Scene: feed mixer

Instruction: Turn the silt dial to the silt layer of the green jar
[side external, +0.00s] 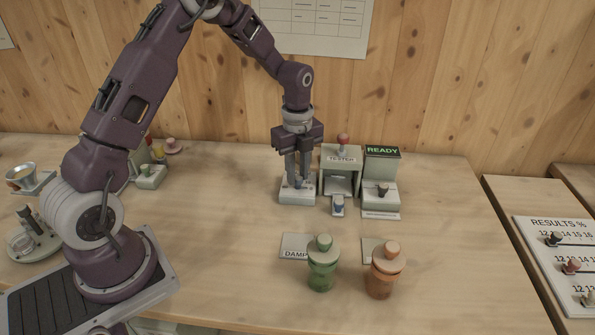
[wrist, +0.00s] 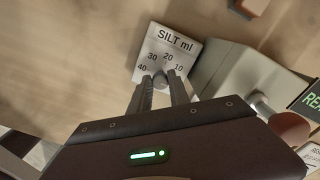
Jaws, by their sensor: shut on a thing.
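The silt dial is a pale box marked "SILT ml" with figures 10, 20, 30 and 40; it shows in the wrist view (wrist: 176,41) and in the side view (side external: 297,199). My gripper (side external: 298,183) points down at the dial, and its fingers close around the small grey knob (wrist: 160,78). The knob's pointer is hidden between the fingers, so I cannot tell its setting. The green jar (side external: 321,272) stands upright with its lid on, in front of the dial. Its silt layer cannot be read from here.
A tester (side external: 340,160) with a red knob and a unit with a READY display (side external: 382,152) stand right of the dial. An orange jar (side external: 384,277) stands right of the green one. A results board (side external: 560,224) lies at the far right. The table's middle left is clear.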

